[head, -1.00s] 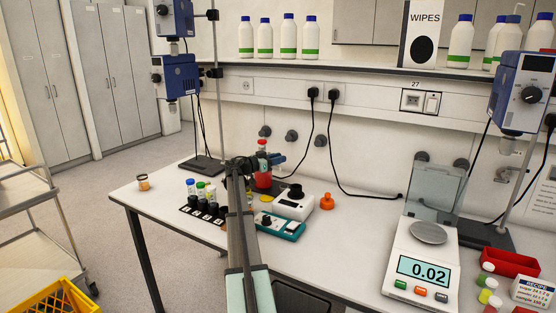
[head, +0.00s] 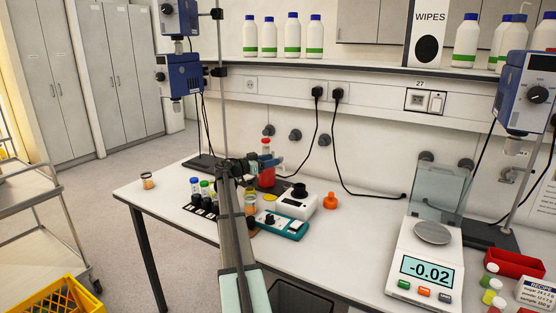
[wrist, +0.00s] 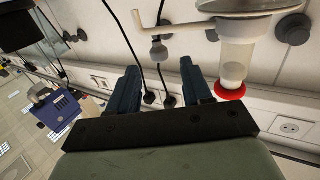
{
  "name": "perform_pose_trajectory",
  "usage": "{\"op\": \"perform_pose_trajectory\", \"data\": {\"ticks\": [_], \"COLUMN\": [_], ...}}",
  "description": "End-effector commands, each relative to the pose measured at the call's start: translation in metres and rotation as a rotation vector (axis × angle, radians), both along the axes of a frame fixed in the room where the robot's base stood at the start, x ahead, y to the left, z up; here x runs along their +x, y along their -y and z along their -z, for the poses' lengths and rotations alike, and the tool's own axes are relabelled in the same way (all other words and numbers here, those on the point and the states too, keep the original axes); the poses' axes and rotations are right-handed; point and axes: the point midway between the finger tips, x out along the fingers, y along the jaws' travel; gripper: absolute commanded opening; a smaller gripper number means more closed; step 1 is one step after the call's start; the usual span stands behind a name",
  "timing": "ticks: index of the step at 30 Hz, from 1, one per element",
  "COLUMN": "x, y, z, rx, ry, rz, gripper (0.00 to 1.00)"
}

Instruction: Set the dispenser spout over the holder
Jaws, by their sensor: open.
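The dispenser (head: 267,177) has a red lower body and a red top and stands at the back of the bench. In the wrist view its clear cylinder with a red ring (wrist: 236,60) shows upside down at the upper right, and its pale spout (wrist: 165,22) runs off to the left. My gripper (head: 270,164) is beside the dispenser's upper part in the head view; in the wrist view its dark blue fingers (wrist: 160,85) are apart with nothing between them. The dispenser is outside that gap. I cannot tell which item is the holder; a small jar (head: 250,206) stands beside my arm.
A black rack (head: 203,207) with capped vials lies left of my arm. A white device (head: 296,205), a teal device (head: 283,226) and an orange stopper (head: 330,201) stand to the right. A balance (head: 424,265) reads -0.02.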

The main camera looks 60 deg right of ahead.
Motion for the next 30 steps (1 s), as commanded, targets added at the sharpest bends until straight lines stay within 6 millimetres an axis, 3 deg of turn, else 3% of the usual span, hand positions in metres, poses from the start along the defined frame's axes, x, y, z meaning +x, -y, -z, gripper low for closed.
{"op": "perform_pose_trajectory", "data": {"ticks": [6, 12, 27, 30], "x": [0.020, 0.033, 0.039, 0.036], "y": [-0.038, -0.061, -0.071, -0.069], "z": [0.000, 0.000, 0.000, 0.000], "rx": [0.000, 0.000, 0.000, 0.000], "ry": [0.000, 0.000, 0.000, 0.000], "rz": [-0.002, -0.001, 0.000, 0.004], "gripper": [0.49, 0.49, 0.49, 0.40]}}
